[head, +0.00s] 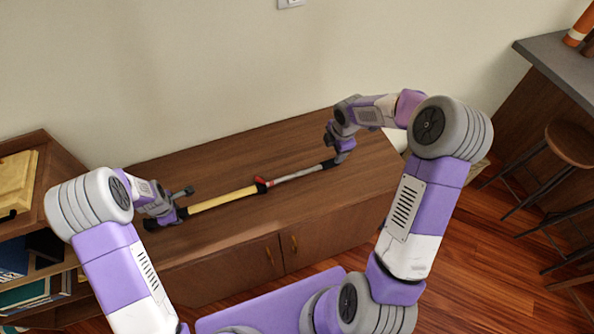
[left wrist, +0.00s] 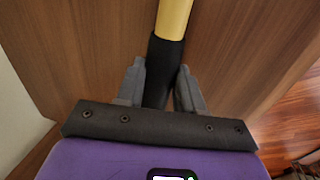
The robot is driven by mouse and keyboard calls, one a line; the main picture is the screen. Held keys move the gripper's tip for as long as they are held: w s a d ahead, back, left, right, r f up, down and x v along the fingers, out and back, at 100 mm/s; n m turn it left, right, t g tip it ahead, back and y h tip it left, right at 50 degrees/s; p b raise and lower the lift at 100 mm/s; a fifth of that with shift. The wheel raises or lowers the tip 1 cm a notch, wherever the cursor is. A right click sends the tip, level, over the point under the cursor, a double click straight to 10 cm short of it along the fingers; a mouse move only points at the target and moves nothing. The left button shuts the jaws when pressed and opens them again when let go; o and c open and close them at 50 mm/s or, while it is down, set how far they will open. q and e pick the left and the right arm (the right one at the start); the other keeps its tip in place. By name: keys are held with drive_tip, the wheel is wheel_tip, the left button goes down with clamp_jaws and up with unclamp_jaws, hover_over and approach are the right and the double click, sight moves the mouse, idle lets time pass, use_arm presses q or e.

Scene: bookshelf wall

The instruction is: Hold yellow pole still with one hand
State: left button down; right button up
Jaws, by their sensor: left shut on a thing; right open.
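A long pole lies across the top of the brown wooden cabinet. It has a yellow section (head: 222,199), a red clamp at its middle, a thin grey section to the right and dark ends. My left gripper (head: 184,204) is shut on the pole's black grip, just beside the yellow section. In the left wrist view its two fingers (left wrist: 161,80) press on both sides of the black grip (left wrist: 165,62). My right gripper (head: 336,154) is open at the pole's dark right end. Whether it touches the pole cannot be told.
The cabinet top (head: 240,160) is otherwise bare, with a pale wall behind it. A bookshelf (head: 40,150) with books stands at the left. A grey counter (head: 560,60) and wooden stools (head: 572,143) stand at the right. Wooden floor shows below.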

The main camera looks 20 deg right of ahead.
use_arm(q)
drive_tip(key=c, duration=0.6)
unclamp_jaws()
drive_tip(key=shift+c, duration=0.2)
